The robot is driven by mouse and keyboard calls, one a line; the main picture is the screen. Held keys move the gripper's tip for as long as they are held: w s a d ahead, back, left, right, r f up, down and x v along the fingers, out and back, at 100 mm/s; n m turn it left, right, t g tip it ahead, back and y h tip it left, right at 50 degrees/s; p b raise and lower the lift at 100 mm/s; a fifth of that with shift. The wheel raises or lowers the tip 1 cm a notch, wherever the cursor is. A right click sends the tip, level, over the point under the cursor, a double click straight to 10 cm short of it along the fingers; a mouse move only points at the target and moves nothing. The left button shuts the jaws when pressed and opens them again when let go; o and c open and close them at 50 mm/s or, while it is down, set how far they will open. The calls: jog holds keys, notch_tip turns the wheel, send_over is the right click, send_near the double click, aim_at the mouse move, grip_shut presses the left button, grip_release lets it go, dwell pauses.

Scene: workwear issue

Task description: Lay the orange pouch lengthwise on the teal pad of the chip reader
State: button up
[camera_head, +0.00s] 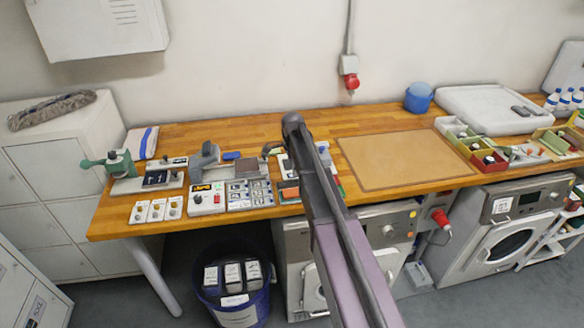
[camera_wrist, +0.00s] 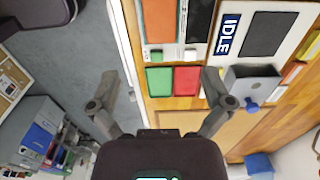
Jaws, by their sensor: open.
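An orange flat rectangle (camera_wrist: 160,19), which looks like the pouch, lies near the bench edge at the top of the wrist view, cut off by the frame. An orange patch (camera_head: 289,193) also shows beside my arm in the head view. A white device marked IDLE (camera_wrist: 229,34), perhaps the chip reader, carries a dark pad (camera_wrist: 266,34); I cannot tell that the pad is teal. My gripper (camera_wrist: 161,92) is open and empty above the bench edge, below the orange rectangle in the picture. In the head view my arm hides part of this area.
Green (camera_wrist: 160,81) and red (camera_wrist: 187,80) flat pieces show between my fingers. A grey bracket with a blue knob (camera_wrist: 251,105) stands near the right finger. Small devices crowd the bench's left part. A tan mat (camera_head: 405,158) lies bare to the right.

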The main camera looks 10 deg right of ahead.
jog(key=shift+s, duration=0.1)
jog(key=s+n, duration=1.8)
jog(key=s, duration=1.1)
jog(key=shift+a+f, duration=0.1)
notch_tip(320, 180, down, 2)
jog(key=b, duration=0.2)
jog(key=shift+f+b, duration=0.25)
jog(key=shift+b, duration=0.05)
jog(key=shift+d, duration=0.4)
